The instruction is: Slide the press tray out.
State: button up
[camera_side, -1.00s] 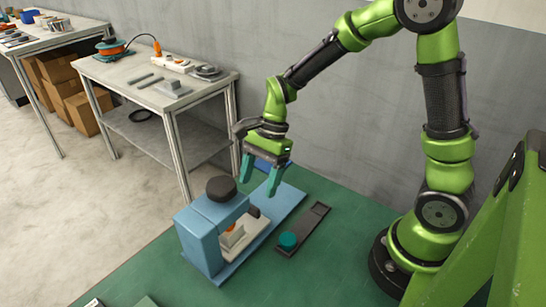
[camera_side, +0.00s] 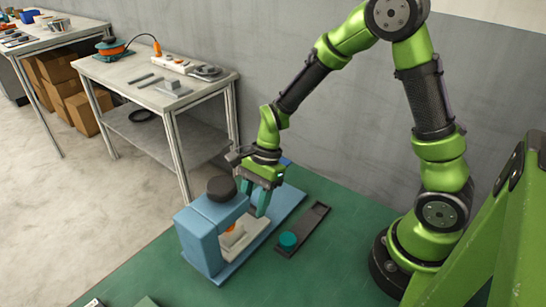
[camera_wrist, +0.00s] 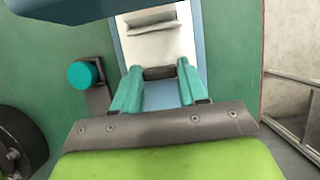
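The blue press (camera_side: 204,225) with a dark round knob (camera_side: 221,187) stands on the green table. Its pale tray (camera_side: 236,236) lies inside the press, over the blue base; its front part also shows in the wrist view (camera_wrist: 152,45). The tray's dark handle (camera_wrist: 159,73) sits between my teal fingertips, which appear to touch it on both sides. My gripper (camera_side: 256,209) points down just in front of the press and looks shut on the handle; it also shows in the wrist view (camera_wrist: 160,68). In the side view the fingers hide the handle.
A dark narrow holder (camera_side: 312,222) with a teal round piece (camera_side: 288,241) lies right of the press. The blue base (camera_side: 284,206) runs clear behind my fingers, away from the press. A grey side table (camera_side: 150,85) stands beyond the green table.

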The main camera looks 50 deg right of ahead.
grip_shut()
jog(key=d, duration=1.5)
jog(key=shift+d, duration=0.3)
jog(key=o, duration=0.8)
grip_release()
jog(key=v, duration=1.7)
jog(key=shift+f, duration=0.1)
